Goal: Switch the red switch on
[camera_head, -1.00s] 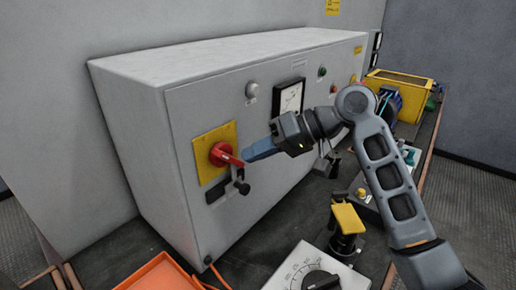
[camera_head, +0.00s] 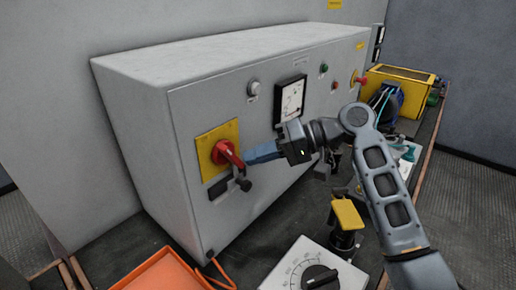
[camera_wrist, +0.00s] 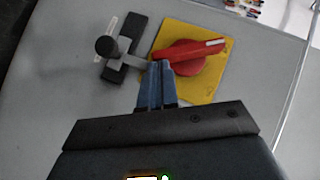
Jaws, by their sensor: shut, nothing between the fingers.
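The red rotary switch (camera_head: 226,153) sits on a yellow plate (camera_head: 207,175) on the front of the grey cabinet. Its handle slants down to the right in the head view. My gripper (camera_head: 249,156) is shut and empty, its blue fingertips at the right side of the red handle. In the wrist view the red switch (camera_wrist: 186,57) lies just beyond the fingertips (camera_wrist: 158,66), which are at or very near the handle's near end. I cannot tell whether they touch.
A black knob on a lever (camera_head: 243,184) sticks out just below the red switch; it also shows left of my fingers in the wrist view (camera_wrist: 106,46). A meter (camera_head: 290,99) is to the right. An orange tray (camera_head: 160,272) and a dial box (camera_head: 300,266) stand below.

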